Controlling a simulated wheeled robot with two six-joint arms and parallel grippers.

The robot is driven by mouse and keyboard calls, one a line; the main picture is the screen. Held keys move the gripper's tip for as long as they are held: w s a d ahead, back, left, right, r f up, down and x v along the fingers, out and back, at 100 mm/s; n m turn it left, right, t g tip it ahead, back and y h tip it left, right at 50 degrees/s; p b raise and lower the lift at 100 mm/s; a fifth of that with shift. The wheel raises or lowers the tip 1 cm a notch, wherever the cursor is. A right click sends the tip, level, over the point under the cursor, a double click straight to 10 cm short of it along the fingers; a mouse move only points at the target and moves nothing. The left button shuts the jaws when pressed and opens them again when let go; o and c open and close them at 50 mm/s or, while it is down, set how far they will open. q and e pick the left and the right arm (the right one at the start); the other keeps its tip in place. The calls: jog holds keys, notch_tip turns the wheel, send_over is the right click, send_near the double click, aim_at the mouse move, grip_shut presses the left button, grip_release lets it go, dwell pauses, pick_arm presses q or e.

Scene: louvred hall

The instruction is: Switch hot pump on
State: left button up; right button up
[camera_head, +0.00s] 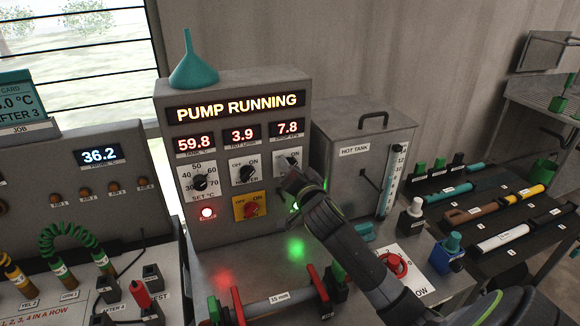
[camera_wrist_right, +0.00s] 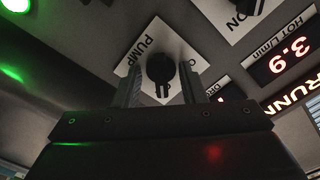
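The grey control box (camera_head: 225,100) carries a lit display (camera_head: 237,107) reading PUMP RUNNING. The pump switch is a black knob on a white plate (camera_head: 283,158), partly hidden by my right gripper (camera_head: 298,181) in the head view. In the right wrist view the pump knob (camera_wrist_right: 161,70) sits between the fingers of my right gripper (camera_wrist_right: 161,85), with a visible gap on each side, so the gripper is open. I cannot tell exactly where the knob points. A green lamp (camera_wrist_right: 14,74) glows below the knob's plate. My left gripper is not in view.
The heater knob (camera_head: 243,174) is left of the pump switch, with a red-yellow switch (camera_head: 249,207) below it. The hot tank (camera_head: 353,150) stands to the right. Bottles (camera_head: 411,220) stand at right.

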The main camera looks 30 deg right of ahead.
jog(key=shift+s, duration=0.1)
jog(key=p+v, duration=0.2)
jog(key=v, duration=0.5)
dwell(0.4)
jog(key=v, duration=1.7)
jog(key=shift+s+p, duration=0.15)
jog(key=shift+p, duration=0.15)
